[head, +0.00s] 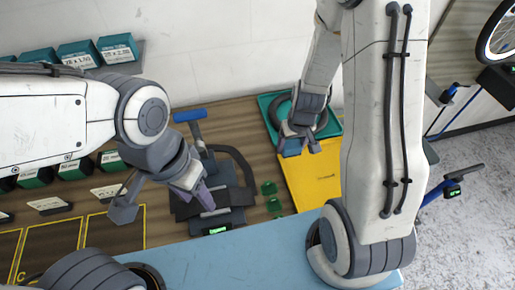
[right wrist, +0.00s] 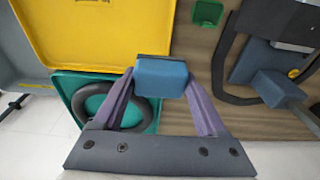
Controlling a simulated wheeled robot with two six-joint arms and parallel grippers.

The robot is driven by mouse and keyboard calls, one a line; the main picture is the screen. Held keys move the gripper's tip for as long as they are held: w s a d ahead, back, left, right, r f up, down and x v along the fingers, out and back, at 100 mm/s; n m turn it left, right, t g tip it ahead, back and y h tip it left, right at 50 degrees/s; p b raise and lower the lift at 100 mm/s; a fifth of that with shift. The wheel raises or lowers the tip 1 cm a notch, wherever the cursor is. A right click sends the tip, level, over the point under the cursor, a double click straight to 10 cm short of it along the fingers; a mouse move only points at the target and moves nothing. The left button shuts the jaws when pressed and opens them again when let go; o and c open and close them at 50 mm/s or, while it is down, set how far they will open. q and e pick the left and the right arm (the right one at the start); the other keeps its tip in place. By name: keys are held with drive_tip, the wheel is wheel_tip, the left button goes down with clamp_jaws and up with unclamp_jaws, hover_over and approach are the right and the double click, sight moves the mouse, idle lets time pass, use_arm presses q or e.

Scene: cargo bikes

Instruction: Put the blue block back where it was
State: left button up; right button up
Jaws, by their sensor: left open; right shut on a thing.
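My right gripper (head: 300,143) is shut on a small blue block (head: 290,148), above the far side of the bench. In the right wrist view the blue block (right wrist: 160,78) sits between the two purple fingers. The yellow panel (right wrist: 105,35) and the green tray (right wrist: 65,85) show behind and below the block; I cannot tell its height above them. My left gripper (head: 163,205) is open and empty, left of the dark fixture with a blue handle (head: 190,115).
The green tray (head: 267,103) holds a black ring, beside the yellow panel (head: 312,180). Small green pieces (head: 270,188) lie between the panel and the fixture. Teal bins (head: 118,48) stand at the back left. A light blue surface (head: 240,258) runs along the front.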

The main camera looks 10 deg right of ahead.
drive_tip(key=p, duration=0.6)
hover_over(259, 156)
drive_tip(key=f, duration=0.6)
drive_tip(key=shift+s+d, duration=0.15)
drive_tip(key=shift+s, duration=0.25)
drive_tip(key=shift+w+f, duration=0.1)
drive_tip(key=shift+f, duration=0.1)
wheel_tip(259, 156, down, 4)
drive_tip(key=b, duration=0.3)
drive_tip(key=shift+f+b, duration=0.1)
drive_tip(key=shift+b, duration=0.2)
